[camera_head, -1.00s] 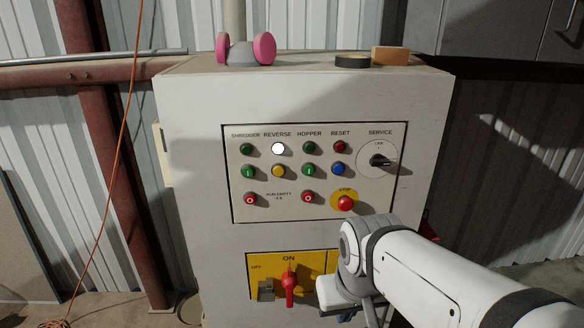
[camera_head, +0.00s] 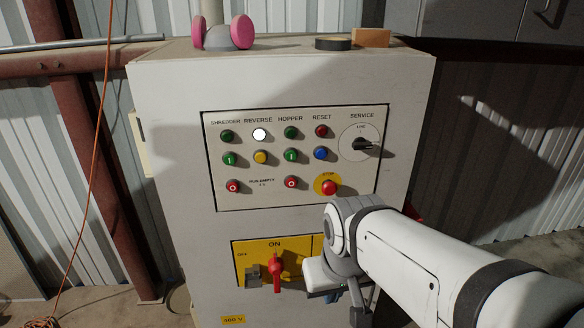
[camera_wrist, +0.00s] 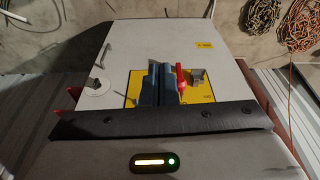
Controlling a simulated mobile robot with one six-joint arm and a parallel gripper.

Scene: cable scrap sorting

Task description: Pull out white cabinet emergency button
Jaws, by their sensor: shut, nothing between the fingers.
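The emergency button (camera_head: 329,187) is a red mushroom knob on a yellow disc marked STOP, at the lower right of the white cabinet's button panel (camera_head: 240,201). The white cabinet (camera_head: 170,120) also shows upside down in the wrist view (camera_wrist: 140,45). In the wrist view my gripper (camera_wrist: 164,84) is shut and empty, in front of the yellow switch plate. The button does not show there.
A red switch handle (camera_head: 277,272) stands on the yellow plate (camera_head: 297,262), close to my gripper in the picture. Several buttons and the SERVICE key switch (camera_head: 362,144) surround the STOP knob. Pink-ended earmuffs (camera_head: 222,33) lie on top. An orange cable (camera_head: 97,150) hangs at left.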

